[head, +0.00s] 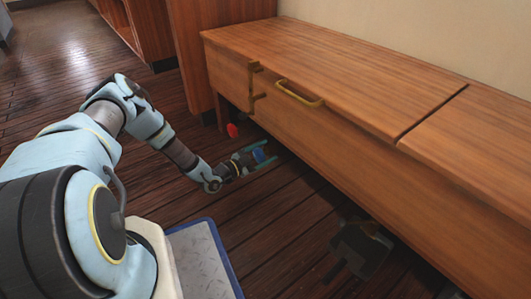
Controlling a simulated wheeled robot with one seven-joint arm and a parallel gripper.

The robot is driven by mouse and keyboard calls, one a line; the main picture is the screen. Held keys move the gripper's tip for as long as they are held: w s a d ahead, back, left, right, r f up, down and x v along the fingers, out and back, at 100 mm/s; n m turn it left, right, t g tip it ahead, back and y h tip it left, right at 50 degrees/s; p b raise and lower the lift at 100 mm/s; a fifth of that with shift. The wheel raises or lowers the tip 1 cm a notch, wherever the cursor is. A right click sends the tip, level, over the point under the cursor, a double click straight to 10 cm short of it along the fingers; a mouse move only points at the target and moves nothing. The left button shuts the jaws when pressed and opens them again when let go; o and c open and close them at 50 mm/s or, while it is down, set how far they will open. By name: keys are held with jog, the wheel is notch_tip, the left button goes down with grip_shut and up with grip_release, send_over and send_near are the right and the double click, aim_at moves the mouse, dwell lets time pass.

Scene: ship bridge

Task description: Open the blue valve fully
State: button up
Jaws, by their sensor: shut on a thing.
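The blue valve (259,155) is low near the floor, by the lower front edge of the wooden bench, and only a small part of it shows. My gripper (262,157) reaches down to it from the left and is shut on it, with a finger on either side. The fingers and the bench edge hide much of the valve, so how far it is turned cannot be told.
A red knob (232,130) sits low to the left of the gripper, near the bench leg. The wooden bench (330,60) with a brass handle (299,95) overhangs the area. A dark object (361,247) lies on the floor at the right. The plank floor (60,75) is clear at the upper left.

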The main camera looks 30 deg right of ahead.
jog(key=n, duration=0.5)
jog(key=shift+n, duration=0.3)
jog(key=n, duration=0.6)
jog(key=shift+b, duration=0.4)
jog(key=n, duration=0.6)
jog(key=shift+n+b, duration=0.4)
jog(key=n+b, duration=0.1)
jog(key=n, duration=0.4)
jog(key=shift+n, duration=0.4)
jog(key=o, duration=1.3)
